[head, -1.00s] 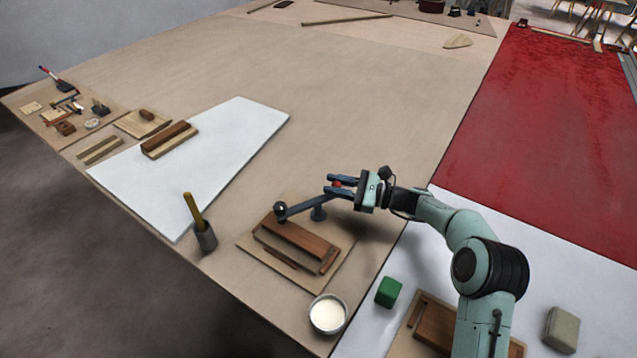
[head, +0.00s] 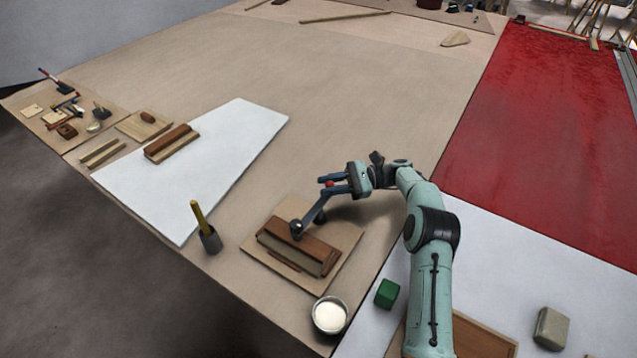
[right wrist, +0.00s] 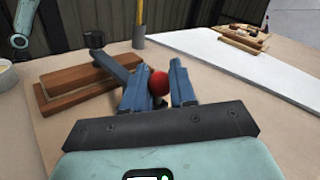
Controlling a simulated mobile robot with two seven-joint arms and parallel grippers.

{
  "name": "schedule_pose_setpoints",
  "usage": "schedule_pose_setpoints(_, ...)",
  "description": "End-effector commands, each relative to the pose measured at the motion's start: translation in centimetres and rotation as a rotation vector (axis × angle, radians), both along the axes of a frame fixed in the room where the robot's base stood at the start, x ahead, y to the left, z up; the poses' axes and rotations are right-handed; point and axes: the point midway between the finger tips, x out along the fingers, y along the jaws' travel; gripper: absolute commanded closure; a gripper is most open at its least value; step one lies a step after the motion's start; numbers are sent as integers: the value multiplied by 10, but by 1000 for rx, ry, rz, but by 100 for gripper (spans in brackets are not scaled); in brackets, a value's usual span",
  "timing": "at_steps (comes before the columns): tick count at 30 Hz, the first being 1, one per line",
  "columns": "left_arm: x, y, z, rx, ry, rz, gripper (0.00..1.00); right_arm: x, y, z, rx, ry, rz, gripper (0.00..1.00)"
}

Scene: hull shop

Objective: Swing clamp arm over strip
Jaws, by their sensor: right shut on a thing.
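The clamp arm (head: 313,212) is a dark bar with a round dark pad (head: 297,229) at its free end and a red knob (head: 329,183) at the other. In the head view the pad overlaps the reddish-brown wooden strip (head: 312,250) near the middle of its far edge. In the right wrist view the bar crosses the strip (right wrist: 80,78), with the pad (right wrist: 95,40) on its far side. Whether the pad touches wood is unclear. My right gripper (head: 326,186) is shut on the red knob (right wrist: 158,83), between its blue fingers.
The strip lies on a light board (head: 348,240) near the table edge. A grey pot with a yellow-handled tool (head: 209,240) stands left of it, a bowl of white stuff (head: 330,315) in front, and a green block (head: 387,293) to the right. A white panel (head: 235,135) lies behind.

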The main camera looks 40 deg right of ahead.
Motion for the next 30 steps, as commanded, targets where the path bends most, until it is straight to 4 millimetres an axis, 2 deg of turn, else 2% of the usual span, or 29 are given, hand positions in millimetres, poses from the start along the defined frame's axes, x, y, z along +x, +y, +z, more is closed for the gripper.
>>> schedule_pose_setpoints(11, 0, 0, 0, 0, 0, 0, 58, -1, 0, 1, 2, -5, 1, 100)
schedule_pose_setpoints(12, 0, 0, 0, 0, 0, 0, 58, 0, 0, 1, 2, -5, 1, 71)
schedule_pose_setpoints(14, 0, 0, 0, 0, 0, 0, 58, 0, 0, 1, 2, -4, 2, 52)
schedule_pose_setpoints(24, 0, 0, 0, 0, 0, 0, 58, -2, -3, 0, 1, -2, 1, 51)
schedule_pose_setpoints(30, 0, 0, 1, 0, 1, 0, 58, -16, -26, 0, -1, -3, -3, 51)
